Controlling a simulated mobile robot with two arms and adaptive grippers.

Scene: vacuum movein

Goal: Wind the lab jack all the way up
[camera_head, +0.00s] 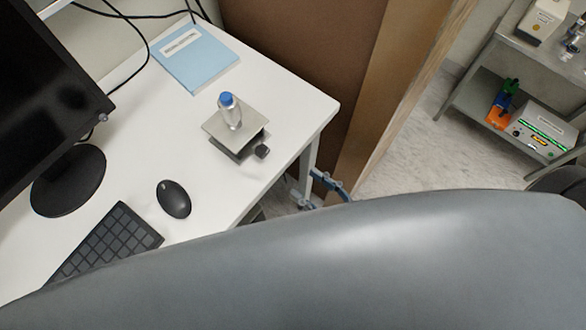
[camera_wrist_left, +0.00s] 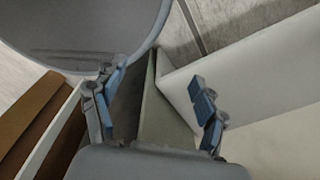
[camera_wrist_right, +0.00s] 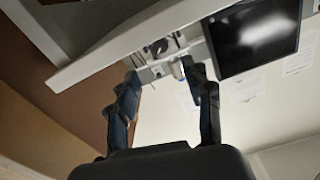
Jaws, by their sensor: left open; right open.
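The lab jack (camera_head: 252,133) stands on the white desk near its right edge, in the head view. Its square metal top plate sits low above its base, and a dark knob (camera_head: 262,152) sticks out toward the front right. A clear bottle with a blue cap (camera_head: 228,99) stands upright on the plate. My right gripper (camera_head: 314,188) is open and empty beside the desk's right edge, apart from the knob. In the right wrist view the jack (camera_wrist_right: 165,46) shows small beyond the open fingers. My left gripper (camera_wrist_left: 155,108) is open and empty, seen only in its wrist view.
A blue booklet (camera_head: 194,56) lies behind the jack. A mouse (camera_head: 173,199), a keyboard (camera_head: 108,245) and a monitor (camera_head: 45,95) are on the desk to the left. A brown partition (camera_head: 300,45) stands right of the desk, and a metal shelf (camera_head: 480,112) stands farther right.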

